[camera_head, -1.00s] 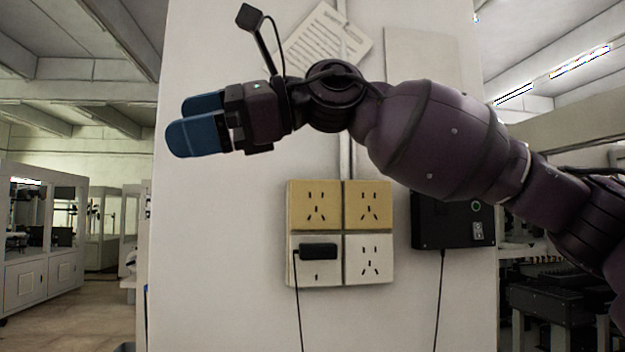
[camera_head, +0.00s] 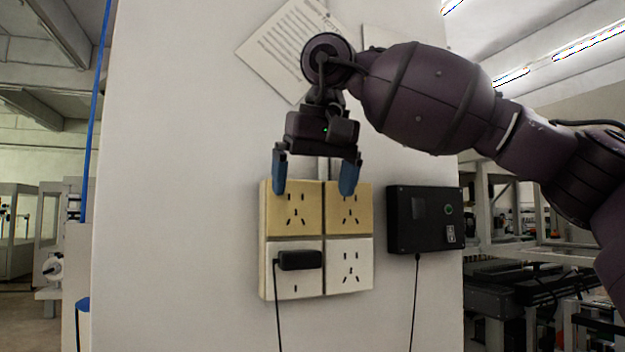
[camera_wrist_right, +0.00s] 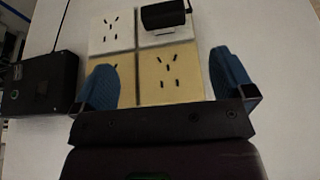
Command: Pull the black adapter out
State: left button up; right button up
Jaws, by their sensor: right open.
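The black adapter (camera_head: 300,260) is plugged into the lower-left white socket of a four-part outlet panel (camera_head: 308,295). Its cord hangs straight down. My right gripper (camera_head: 315,178) points down in front of the upper yellow sockets, above the adapter. Its two blue fingers are spread wide with nothing between them. In the right wrist view the adapter (camera_wrist_right: 166,15) shows at the top, beyond the open right gripper (camera_wrist_right: 172,75) and apart from its fingers. My left gripper is not in view.
A black control box (camera_head: 425,220) with a hanging cable is on the wall right of the panel. Papers (camera_head: 285,50) are stuck on the wall above. The wall left of the panel is bare. Machinery stands at the far right.

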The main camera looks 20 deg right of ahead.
aim_at(301, 251)
jog(key=x, duration=1.1)
jog(key=shift+a, duration=0.2)
jog(key=shift+c, duration=0.2)
jog(key=c, duration=1.1)
jog(key=shift+s+b, duration=0.3)
jog(key=shift+s, duration=0.95)
jog(key=shift+s, duration=0.1)
jog(key=shift+s+d+b, duration=0.15)
jog(key=shift+s+b, duration=0.15)
jog(key=shift+s, duration=1.35)
